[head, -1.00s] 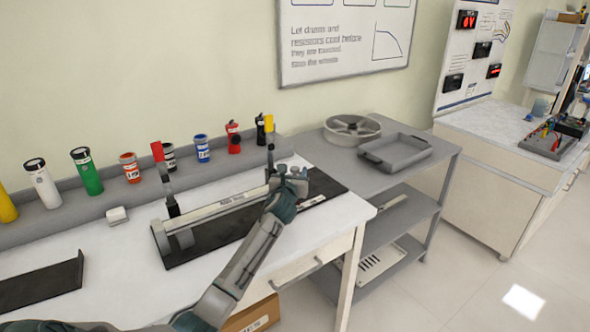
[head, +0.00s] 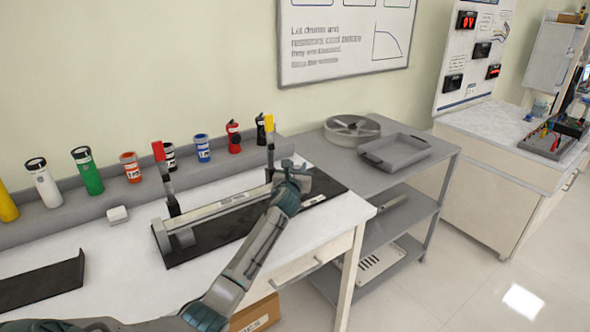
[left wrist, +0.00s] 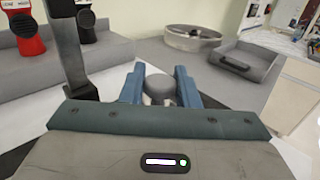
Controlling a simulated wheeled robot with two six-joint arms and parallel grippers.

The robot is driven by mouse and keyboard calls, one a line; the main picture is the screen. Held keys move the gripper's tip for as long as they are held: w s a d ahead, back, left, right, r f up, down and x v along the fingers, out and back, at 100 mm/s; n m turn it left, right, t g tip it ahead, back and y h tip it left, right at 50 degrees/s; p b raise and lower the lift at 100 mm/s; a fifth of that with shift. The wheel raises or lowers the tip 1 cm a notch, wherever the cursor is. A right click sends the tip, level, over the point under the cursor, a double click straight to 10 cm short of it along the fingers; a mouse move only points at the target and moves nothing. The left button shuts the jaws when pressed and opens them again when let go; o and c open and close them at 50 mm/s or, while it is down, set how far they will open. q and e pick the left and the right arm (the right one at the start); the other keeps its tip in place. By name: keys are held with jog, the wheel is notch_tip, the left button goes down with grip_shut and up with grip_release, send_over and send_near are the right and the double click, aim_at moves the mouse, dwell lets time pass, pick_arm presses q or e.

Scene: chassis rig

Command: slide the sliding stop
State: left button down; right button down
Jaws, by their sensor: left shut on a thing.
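A long pale rail (head: 225,206) with a label on it lies on a black base plate (head: 215,238) on the white bench. A red-tipped post (head: 160,160) and a yellow-tipped post (head: 270,145) stand along it. My left gripper (head: 291,168) is at the rail's right end, just right of the yellow-tipped post. In the left wrist view, its two blue fingers (left wrist: 161,82) are shut on a rounded grey knob (left wrist: 160,90), which I take to be the sliding stop. My gripper hides much of the stop in the head view. My right gripper is not in view.
Several coloured cylinders stand on a grey ledge behind the rail, including a green one (head: 88,172). A small white block (head: 117,214) lies before the ledge. Right of the bench, a grey cart carries a round drum (head: 352,128) and a tray (head: 395,150).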

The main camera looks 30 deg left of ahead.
pick_arm(q)
jog(key=w+d, duration=0.2)
jog(key=w, duration=0.3)
jog(key=shift+w+d+b, duration=0.2)
jog(key=shift+w+b, duration=0.2)
jog(key=c, duration=1.4)
grip_release()
jog(key=shift+r, duration=0.15)
jog(key=shift+o, duration=1.2)
jog(key=shift+w+d+f, duration=0.1)
jog(key=shift+w+f, duration=0.1)
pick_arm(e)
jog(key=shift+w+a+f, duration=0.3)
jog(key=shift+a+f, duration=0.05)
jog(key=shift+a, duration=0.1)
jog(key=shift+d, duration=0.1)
